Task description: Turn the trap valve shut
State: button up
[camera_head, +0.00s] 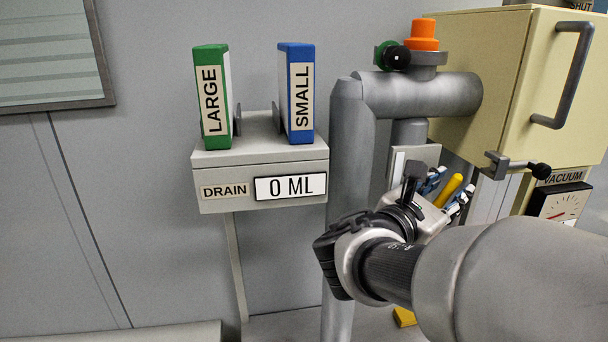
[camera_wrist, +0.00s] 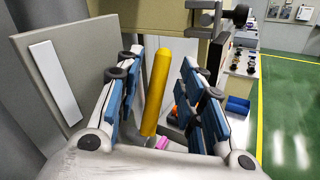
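A yellow bar-shaped handle (camera_head: 449,189), which looks like the trap valve's lever, stands tilted beside the grey pipework. No label on it is readable. In the wrist view the yellow handle (camera_wrist: 155,90) rises between my two fingers. My gripper (camera_head: 447,187) is open around the handle. In the wrist view my gripper (camera_wrist: 160,75) shows blue-padded fingers on both sides, with visible gaps between pads and handle. The lower end of the handle and its mount are hidden behind my gripper in the head view.
A cream cabinet (camera_head: 480,95) with a clamp (camera_head: 515,165) stands close behind. Grey pipe (camera_head: 345,190) with an orange knob (camera_head: 422,35) and green-black knob (camera_head: 392,56) is left. A DRAIN box (camera_head: 225,175) reads 0 ML. A VACUUM gauge (camera_head: 558,206) is right.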

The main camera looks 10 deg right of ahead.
jog(key=shift+x, duration=1.1)
jog(key=shift+c, duration=0.5)
grip_shut()
